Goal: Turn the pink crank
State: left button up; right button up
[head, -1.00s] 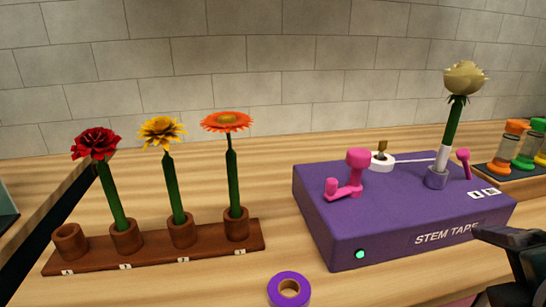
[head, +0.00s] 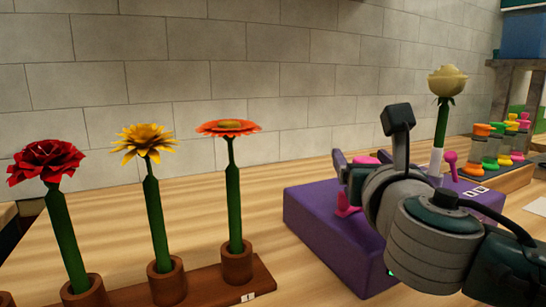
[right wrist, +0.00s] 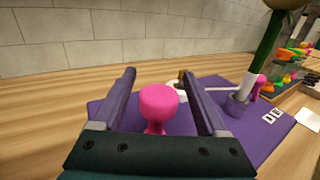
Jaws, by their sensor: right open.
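In the right wrist view the crank's round pink knob (right wrist: 158,101) stands between the two open fingers of the right gripper (right wrist: 158,92), with a gap on each side. A cream flower (head: 447,84) stands upright in the box's holder; its stem has a white wrapped part (right wrist: 247,86). My left gripper is not in view.
A wooden rack (head: 207,287) with red, yellow and orange flowers stands on the left. A smaller pink lever (head: 451,160) is beside the cream flower's stem. Colourful-topped jars (head: 490,142) stand at the right. The table between rack and box is clear.

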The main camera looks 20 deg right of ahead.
jog(key=shift+w+d, duration=0.1)
jog(key=shift+w, duration=0.25)
grip_shut()
dwell(0.4)
